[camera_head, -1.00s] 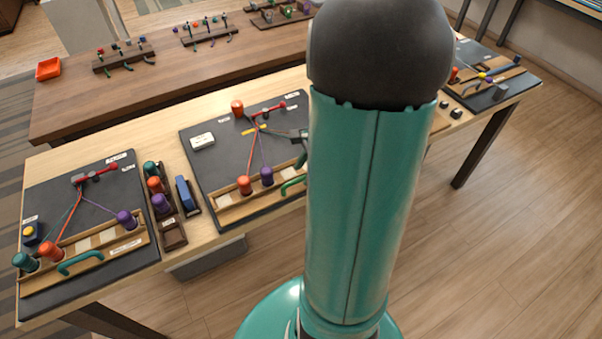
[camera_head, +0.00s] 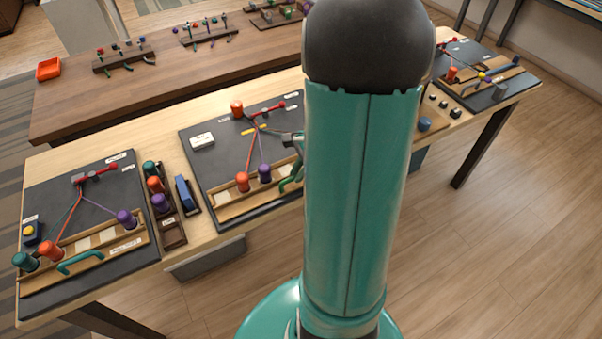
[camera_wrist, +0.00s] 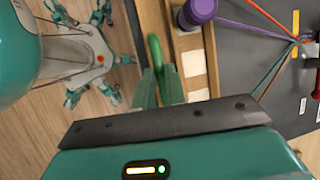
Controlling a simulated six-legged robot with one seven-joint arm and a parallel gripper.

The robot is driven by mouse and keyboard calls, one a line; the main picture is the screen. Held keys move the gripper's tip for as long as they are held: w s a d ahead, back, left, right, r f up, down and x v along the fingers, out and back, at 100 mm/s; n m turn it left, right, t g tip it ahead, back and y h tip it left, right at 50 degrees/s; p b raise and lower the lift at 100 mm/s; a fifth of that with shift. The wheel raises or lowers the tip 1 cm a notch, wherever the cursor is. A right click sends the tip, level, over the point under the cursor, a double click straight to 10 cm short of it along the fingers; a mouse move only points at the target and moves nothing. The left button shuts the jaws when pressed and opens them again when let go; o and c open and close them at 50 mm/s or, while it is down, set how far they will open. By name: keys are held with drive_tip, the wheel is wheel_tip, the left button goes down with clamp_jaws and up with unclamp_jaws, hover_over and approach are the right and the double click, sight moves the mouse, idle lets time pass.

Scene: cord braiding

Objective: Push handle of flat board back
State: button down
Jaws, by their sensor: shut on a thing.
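The flat board (camera_head: 215,165) is the dark middle board on the light table. A wooden slide bar (camera_head: 225,205) along its front edge carries an orange bobbin (camera_head: 242,182) and a purple bobbin (camera_head: 264,173), with cords running up to a red clamp (camera_head: 270,110). In the wrist view, my gripper (camera_wrist: 158,82) is shut on the green handle (camera_wrist: 154,50), beside the wooden bar (camera_wrist: 188,60). The purple bobbin (camera_wrist: 197,13) is just beyond. In the head view my arm hides most of the gripper.
A second board (camera_head: 75,200) with its own green handle lies at the left. A bobbin rack (camera_head: 172,232) and a blue block (camera_head: 187,194) stand between the boards. Another board (camera_head: 485,75) lies at the far right. A brown table is behind.

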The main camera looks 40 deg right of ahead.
sight(292, 161)
drive_tip(key=shift+w+d, duration=0.3)
drive_tip(key=shift+w, duration=0.65)
drive_tip(key=shift+w+d, duration=0.25)
drive_tip(key=shift+w, duration=0.7)
drive_tip(key=c, duration=1.5)
unclamp_jaws()
drive_tip(key=shift+w+f, duration=0.1)
drive_tip(key=shift+w, duration=0.1)
drive_tip(key=shift+o, duration=0.2)
drive_tip(key=shift+s, duration=0.25)
drive_tip(key=v, duration=1.4)
drive_tip(key=shift+a, duration=0.1)
